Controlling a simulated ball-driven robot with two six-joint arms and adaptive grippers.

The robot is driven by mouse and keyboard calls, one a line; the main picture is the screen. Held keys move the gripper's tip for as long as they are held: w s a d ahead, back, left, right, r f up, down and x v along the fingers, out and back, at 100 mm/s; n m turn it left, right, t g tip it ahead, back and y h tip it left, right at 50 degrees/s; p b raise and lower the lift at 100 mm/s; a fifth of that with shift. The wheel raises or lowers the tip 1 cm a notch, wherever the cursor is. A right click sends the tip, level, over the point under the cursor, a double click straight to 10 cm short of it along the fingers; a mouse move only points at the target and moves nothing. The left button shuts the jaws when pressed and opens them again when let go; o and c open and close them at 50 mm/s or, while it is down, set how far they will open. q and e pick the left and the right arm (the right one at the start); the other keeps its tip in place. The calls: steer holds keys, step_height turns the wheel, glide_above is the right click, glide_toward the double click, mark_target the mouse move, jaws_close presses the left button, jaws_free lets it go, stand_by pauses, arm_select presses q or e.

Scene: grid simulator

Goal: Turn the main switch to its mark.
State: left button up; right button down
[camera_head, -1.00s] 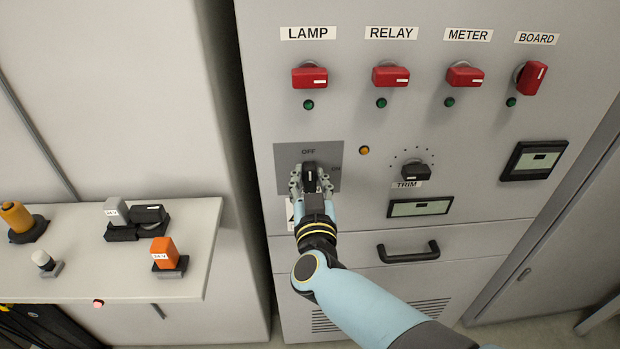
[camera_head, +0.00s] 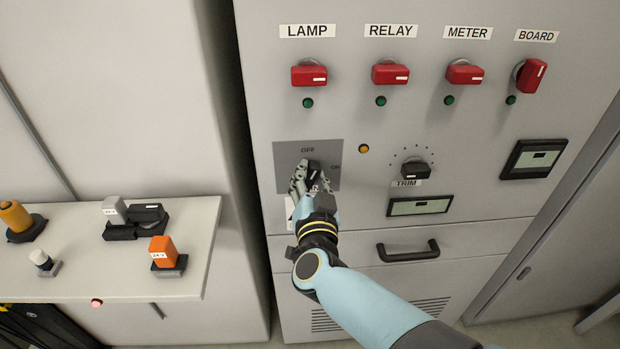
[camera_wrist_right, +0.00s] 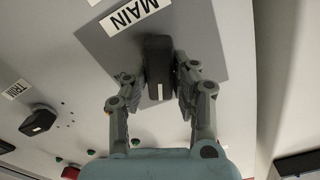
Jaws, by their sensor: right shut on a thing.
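The main switch is a black knob (camera_head: 315,170) on a dark grey plate (camera_head: 328,150) marked OFF at the top and ON at the right. The knob leans a little to the right of upright, between the two marks. My right gripper (camera_head: 312,180) is shut on the knob, partly hiding it. In the right wrist view the knob (camera_wrist_right: 157,68), with a white line, sits between the fingers (camera_wrist_right: 158,88), beside the MAIN label (camera_wrist_right: 135,14). My left gripper is not in view.
Red LAMP (camera_head: 309,75), RELAY (camera_head: 390,74), METER (camera_head: 465,74) and BOARD (camera_head: 530,77) switches line the panel above. The TRIM knob (camera_head: 415,170) and a drawer handle (camera_head: 408,252) are to the right. A shelf (camera_head: 130,283) with small parts juts out at left.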

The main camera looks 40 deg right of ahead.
steer(key=m, duration=0.3)
steer(key=shift+s+d+f+m+b, duration=0.1)
steer(key=shift+f+m+b, duration=0.05)
steer(key=shift+m+b, duration=0.2)
steer(key=m+b, duration=0.1)
steer(key=m, duration=0.1)
steer(key=shift+f+m, duration=0.1)
steer(key=shift+m, duration=0.25)
steer(key=m+b, duration=0.1)
steer(key=m, duration=0.2)
steer(key=shift+f, duration=0.1)
steer(key=shift+m+b, duration=0.75)
steer(key=shift+m, duration=0.95)
steer(key=c, duration=1.1)
jaws_free()
